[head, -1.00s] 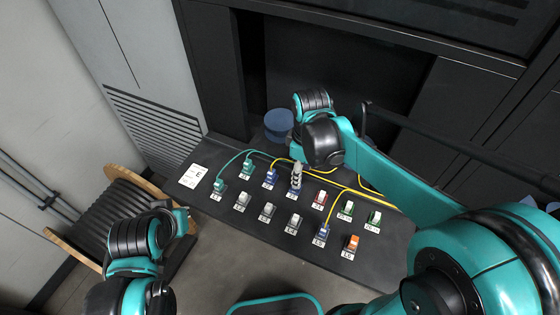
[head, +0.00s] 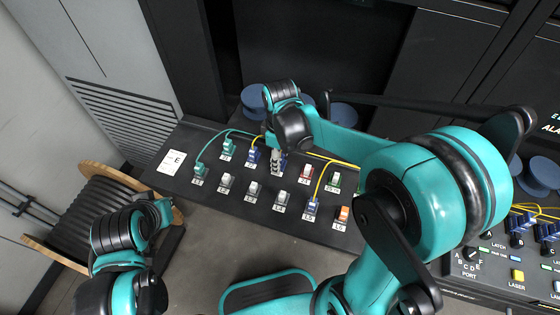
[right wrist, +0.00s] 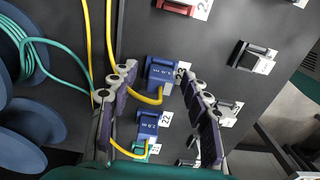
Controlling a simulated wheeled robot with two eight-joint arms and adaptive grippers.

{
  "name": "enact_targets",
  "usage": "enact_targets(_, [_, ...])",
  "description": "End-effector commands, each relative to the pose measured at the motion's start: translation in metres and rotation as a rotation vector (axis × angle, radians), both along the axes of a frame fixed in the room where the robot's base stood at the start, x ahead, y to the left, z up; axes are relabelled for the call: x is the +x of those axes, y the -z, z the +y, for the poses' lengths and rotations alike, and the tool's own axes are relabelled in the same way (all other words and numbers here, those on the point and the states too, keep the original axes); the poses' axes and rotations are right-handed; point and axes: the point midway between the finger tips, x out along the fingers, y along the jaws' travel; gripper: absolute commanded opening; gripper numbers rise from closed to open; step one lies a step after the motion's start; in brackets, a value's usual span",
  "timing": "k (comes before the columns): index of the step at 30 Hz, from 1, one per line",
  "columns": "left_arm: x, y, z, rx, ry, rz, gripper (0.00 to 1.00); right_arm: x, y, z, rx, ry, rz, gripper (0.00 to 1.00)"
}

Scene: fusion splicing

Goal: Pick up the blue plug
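Two blue plugs with yellow cables show in the right wrist view. One blue plug (right wrist: 160,74) lies between the fingertips of my right gripper (right wrist: 161,80), with a gap visible on both sides. The other blue plug (right wrist: 145,124), by label 22, sits farther down that view. In the head view, my right gripper (head: 277,160) points down over the upper row and mostly hides the plug below. A blue plug (head: 251,157) is just left of it, and another (head: 311,206) is in the lower row. My left gripper (head: 174,212) is off the panel; its fingers are unclear.
The dark panel (head: 225,205) also bears green plugs (head: 228,148), grey plugs (head: 253,188), a red plug (head: 305,172) and an orange plug (head: 343,213). Yellow cables run close beside my right gripper. Blue spools (head: 254,98) stand behind. A control panel (head: 490,268) is at right.

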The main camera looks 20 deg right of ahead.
Motion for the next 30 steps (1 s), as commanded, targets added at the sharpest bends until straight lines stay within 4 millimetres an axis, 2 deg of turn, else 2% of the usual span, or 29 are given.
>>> enact_targets(1, [0.000, 0.000, 0.000, 0.000, 0.000, 0.000, 0.00, 0.000, 0.000, 0.000, 0.000, 0.000, 0.000, 0.35])
enact_targets(4, [0.000, 0.000, 0.000, 0.000, 0.000, 0.000, 0.00, 0.000, 0.000, 0.000, 0.000, 0.000, 0.000, 0.09])
enact_targets(5, [0.000, 0.000, 0.000, 0.000, 0.000, 0.000, 0.00, 0.000, 0.000, 0.000, 0.000, 0.000, 0.000, 0.04])
enact_targets(14, [0.000, 0.000, 0.000, 0.000, 0.000, 0.000, 0.00, 0.000, -0.001, 0.000, 0.000, 0.000, 0.000, 0.04])
enact_targets(19, [0.000, -0.005, 0.000, 0.000, 0.000, 0.000, 0.00, 0.000, -0.008, 0.000, 0.000, 0.000, 0.000, 0.04])
enact_targets(23, [0.000, -0.013, 0.000, 0.000, 0.000, 0.000, 0.00, 0.000, -0.025, 0.000, 0.000, 0.000, 0.000, 0.04])
enact_targets(26, [0.000, -0.023, 0.000, 0.000, 0.000, 0.000, 0.00, 0.000, -0.046, 0.000, 0.000, 0.000, 0.000, 0.04])
enact_targets(30, [0.000, -0.033, 0.000, 0.000, 0.000, 0.000, 0.00, -0.016, -0.064, -0.029, 0.000, 0.007, 0.000, 0.04])
